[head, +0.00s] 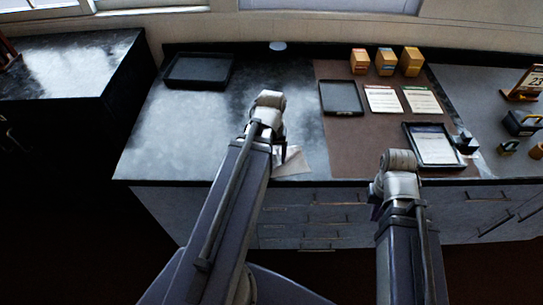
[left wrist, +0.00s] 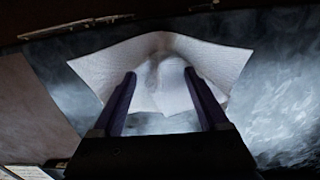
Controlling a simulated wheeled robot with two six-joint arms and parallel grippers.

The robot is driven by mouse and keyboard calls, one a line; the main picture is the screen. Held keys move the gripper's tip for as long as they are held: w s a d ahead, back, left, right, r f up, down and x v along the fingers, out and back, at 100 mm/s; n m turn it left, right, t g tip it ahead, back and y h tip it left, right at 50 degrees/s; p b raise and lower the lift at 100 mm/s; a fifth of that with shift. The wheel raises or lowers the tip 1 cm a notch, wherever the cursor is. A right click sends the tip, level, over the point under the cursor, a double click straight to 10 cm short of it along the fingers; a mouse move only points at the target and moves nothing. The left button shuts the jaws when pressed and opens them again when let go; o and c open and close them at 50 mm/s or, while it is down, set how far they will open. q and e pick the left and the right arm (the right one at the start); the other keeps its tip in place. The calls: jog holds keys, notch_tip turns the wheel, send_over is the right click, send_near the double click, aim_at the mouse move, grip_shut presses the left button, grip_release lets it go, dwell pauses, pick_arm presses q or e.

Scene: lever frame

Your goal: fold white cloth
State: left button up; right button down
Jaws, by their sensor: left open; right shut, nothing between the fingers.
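The white cloth (head: 293,163) lies on the grey marbled counter near its front edge, partly hidden behind my left arm in the head view. In the left wrist view the cloth (left wrist: 218,62) spreads wide, with a raised, rumpled middle and corners pointing left and right. My left gripper (left wrist: 164,88) is open; its two fingers show in front of the cloth, one on each side of the raised middle. Whether they touch it I cannot tell. My right gripper (head: 376,208) is shut and empty, mostly hidden by its own arm near the counter's front edge, away from the cloth.
A black tray (head: 198,70) stands at the back left. A brown mat (head: 340,140) right of the cloth carries a dark tray (head: 341,97), papers, a framed sheet (head: 434,145) and small boxes (head: 386,62) behind. The counter left of my left arm is clear.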

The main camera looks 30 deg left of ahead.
pick_arm(q)
jog(key=o, duration=0.3)
jog(key=shift+o, duration=0.2)
jog(key=shift+s+d, duration=0.25)
jog(key=shift+s, duration=0.2)
jog(key=shift+d+r, duration=0.1)
jog(key=shift+r, duration=0.05)
notch_tip(320, 180, up, 9)
jog(key=p, duration=0.9)
